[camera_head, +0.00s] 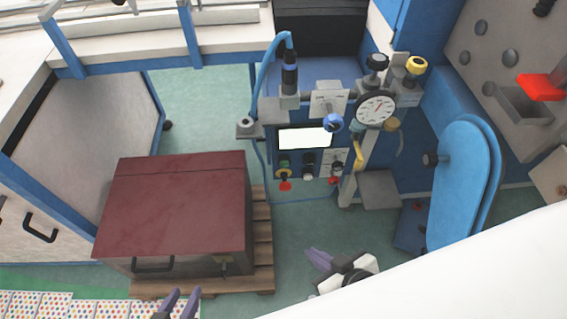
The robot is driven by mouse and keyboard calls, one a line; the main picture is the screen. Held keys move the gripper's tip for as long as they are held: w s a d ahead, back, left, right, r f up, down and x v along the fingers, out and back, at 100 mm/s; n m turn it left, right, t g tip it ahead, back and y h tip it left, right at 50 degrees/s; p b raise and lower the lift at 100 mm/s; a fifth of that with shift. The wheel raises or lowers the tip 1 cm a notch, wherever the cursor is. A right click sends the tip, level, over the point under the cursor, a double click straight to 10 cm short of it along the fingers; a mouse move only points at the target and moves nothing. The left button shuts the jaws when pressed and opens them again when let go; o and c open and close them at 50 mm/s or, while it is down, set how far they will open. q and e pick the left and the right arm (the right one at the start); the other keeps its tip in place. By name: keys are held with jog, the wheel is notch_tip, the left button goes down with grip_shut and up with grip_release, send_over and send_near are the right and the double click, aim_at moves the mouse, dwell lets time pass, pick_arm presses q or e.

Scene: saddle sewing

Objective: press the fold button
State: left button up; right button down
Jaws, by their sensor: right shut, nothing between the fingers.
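A control panel (308,165) with a blank white screen (305,138) stands at the middle of the head view. Below the screen are several small controls: a yellow-and-red one (285,174), a dark one with a pale base (308,165) and a red-and-black one (336,172). I cannot tell which is the fold button. My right gripper (318,257) is shut and empty, below the panel and apart from it. My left gripper (181,302) shows only its fingers at the bottom edge, spread apart with nothing visible between them.
A dark red-topped case (175,205) sits on a wooden pallet (262,240) left of the panel. A round gauge (376,108) and valves are at the panel's upper right. A blue rounded part (462,190) stands at right. Green floor lies before the panel.

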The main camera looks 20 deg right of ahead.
dwell(0.8)
